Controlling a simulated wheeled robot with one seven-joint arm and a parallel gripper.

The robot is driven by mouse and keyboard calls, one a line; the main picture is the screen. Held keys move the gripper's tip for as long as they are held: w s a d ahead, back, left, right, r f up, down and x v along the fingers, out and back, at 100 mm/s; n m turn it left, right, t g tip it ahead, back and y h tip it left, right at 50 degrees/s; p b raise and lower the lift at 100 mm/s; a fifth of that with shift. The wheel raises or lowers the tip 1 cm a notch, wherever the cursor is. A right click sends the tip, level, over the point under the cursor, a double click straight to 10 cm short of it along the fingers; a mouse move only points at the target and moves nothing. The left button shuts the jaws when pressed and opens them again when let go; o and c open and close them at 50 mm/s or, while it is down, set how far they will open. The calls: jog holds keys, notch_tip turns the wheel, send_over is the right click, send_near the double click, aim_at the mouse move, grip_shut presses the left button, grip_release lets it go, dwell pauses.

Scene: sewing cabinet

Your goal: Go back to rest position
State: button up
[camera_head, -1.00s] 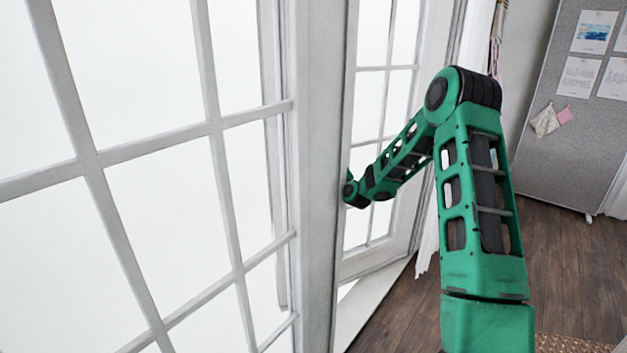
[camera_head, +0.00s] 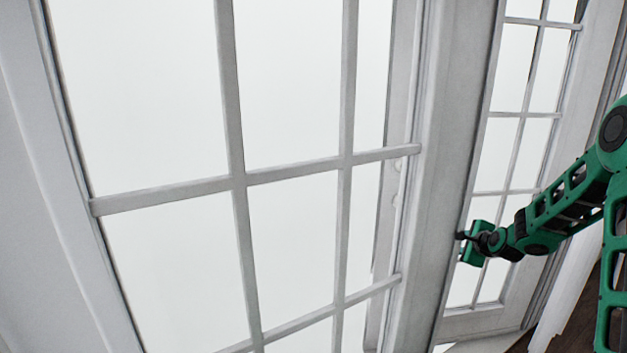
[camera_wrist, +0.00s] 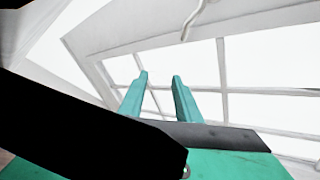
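My green arm (camera_head: 565,205) reaches in from the right edge of the head view. My gripper (camera_head: 462,238) is at its far end, in front of the glazed white door at the right. In the wrist view its two green fingers (camera_wrist: 156,76) stand apart with nothing between them. The gripper is open and empty. A pale curved piece, perhaps a handle (camera_wrist: 190,22), shows beyond the fingertips at the top of the wrist view. I cannot tell how far it is from the fingers.
A large white-framed glazed door or window (camera_head: 238,180) fills the left and middle of the head view. A pale wall (camera_head: 50,220) is at the far left. A second glazed panel (camera_head: 518,115) is behind my arm. A little dark wood floor (camera_head: 572,325) shows at the lower right.

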jog(key=s+a+r+n+g, duration=0.2)
jog(key=s+r+n+g, duration=0.1)
jog(key=s, duration=1.5)
jog(key=s+a+r+n+g, duration=0.2)
jog(key=s+n, duration=0.6)
jog(key=s, duration=1)
jog(key=s+a+r+n+g, duration=0.2)
jog(key=s+r+n+g, duration=0.3)
jog(key=s, duration=1.3)
jog(key=shift+s+g, duration=0.3)
jog(key=shift+g, duration=0.5)
jog(key=shift+r, duration=0.1)
jog(key=shift+w+f, duration=0.25)
jog(key=shift+w, duration=0.4)
